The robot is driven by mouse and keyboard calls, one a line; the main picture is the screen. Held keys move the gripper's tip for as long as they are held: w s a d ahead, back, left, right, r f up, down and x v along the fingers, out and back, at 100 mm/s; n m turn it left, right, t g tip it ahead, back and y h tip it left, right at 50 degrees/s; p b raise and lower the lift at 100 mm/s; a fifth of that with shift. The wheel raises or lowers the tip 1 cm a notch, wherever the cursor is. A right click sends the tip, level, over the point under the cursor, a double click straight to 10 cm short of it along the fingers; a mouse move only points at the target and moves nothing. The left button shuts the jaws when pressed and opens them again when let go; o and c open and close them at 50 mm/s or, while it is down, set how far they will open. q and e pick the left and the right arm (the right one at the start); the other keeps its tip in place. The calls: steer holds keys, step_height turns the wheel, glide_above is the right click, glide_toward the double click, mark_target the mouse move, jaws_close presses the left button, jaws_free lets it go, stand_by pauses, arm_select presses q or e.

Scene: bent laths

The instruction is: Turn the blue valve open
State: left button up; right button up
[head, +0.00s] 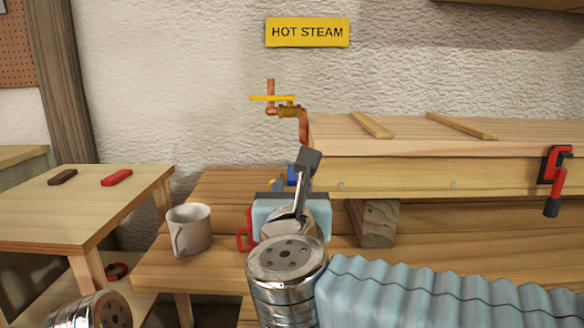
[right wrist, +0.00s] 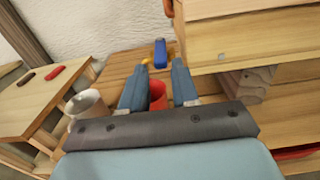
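The blue valve handle (right wrist: 160,53) stands just beyond my right fingertips in the right wrist view, with a small yellow part (right wrist: 145,62) at its left. In the head view only a bit of the blue handle (head: 292,175) shows past my gripper. My right gripper (right wrist: 159,67) is open, its two fingers apart and pointing toward the handle; nothing is seen held. My left gripper is out of view.
A yellow lever (head: 272,98) on a copper pipe sits below a HOT STEAM sign (head: 307,32). A wooden chest (head: 400,175) with laths stands at right, with a red clamp (head: 553,180). A grey mug (head: 189,229) stands at left. A side table (head: 80,215) holds two small blocks.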

mark_target(292, 174)
steer(key=w+p, duration=0.1)
steer(key=w, duration=0.8)
steer(key=shift+c, duration=0.3)
jaws_close()
